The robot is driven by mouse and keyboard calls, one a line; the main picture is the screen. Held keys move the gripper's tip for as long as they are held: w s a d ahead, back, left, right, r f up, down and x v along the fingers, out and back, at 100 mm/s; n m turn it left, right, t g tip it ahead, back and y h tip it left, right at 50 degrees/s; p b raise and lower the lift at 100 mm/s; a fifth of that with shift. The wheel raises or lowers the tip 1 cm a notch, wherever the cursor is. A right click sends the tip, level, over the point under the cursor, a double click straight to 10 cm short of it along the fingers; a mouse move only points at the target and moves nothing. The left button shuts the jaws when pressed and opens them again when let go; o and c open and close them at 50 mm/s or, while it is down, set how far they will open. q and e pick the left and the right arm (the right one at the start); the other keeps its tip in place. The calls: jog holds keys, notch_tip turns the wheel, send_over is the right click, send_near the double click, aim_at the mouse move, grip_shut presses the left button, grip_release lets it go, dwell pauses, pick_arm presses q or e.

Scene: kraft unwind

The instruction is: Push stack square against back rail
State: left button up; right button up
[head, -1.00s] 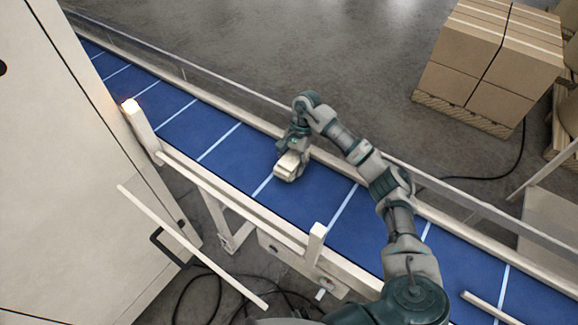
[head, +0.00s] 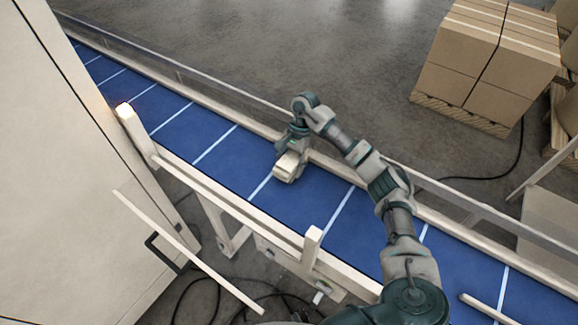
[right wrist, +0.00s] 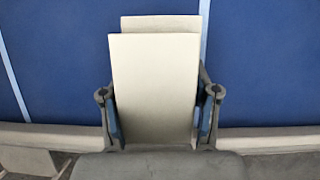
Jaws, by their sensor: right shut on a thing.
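The stack shows as pale, flat-faced pieces (head: 287,165) on or just above the blue belt, near its far side. In the right wrist view a large cream panel (right wrist: 155,85) covers most of a second piece (right wrist: 160,22), whose edge shows beyond it. My right gripper (head: 288,160) is shut on the stack, with fingers on both sides of it (right wrist: 158,118). I take the back rail to be the pale far rail (head: 335,168) of the belt. Whether the stack touches it is hidden by the gripper. My left gripper is out of view.
The blue conveyor belt (head: 215,135) with white cross stripes runs diagonally. A near rail with upright posts (head: 312,245) borders it. A pale cabinet (head: 60,180) stands at left, cartons on a pallet (head: 480,60) beyond the belt. The belt left of the stack is clear.

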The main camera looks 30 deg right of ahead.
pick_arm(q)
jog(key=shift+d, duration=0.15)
pick_arm(e)
jog(key=shift+d, duration=0.2)
jog(key=shift+d, duration=0.1)
pick_arm(q)
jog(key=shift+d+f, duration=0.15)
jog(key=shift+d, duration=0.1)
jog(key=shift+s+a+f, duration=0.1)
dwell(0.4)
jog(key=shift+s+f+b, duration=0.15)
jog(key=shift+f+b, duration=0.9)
jog(key=shift+b, duration=0.2)
pick_arm(e)
jog(key=shift+w+d, duration=0.1)
jog(key=shift+w, duration=0.05)
dwell(3.2)
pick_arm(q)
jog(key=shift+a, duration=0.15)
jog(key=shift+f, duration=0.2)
pick_arm(e)
jog(key=shift+f, duration=0.2)
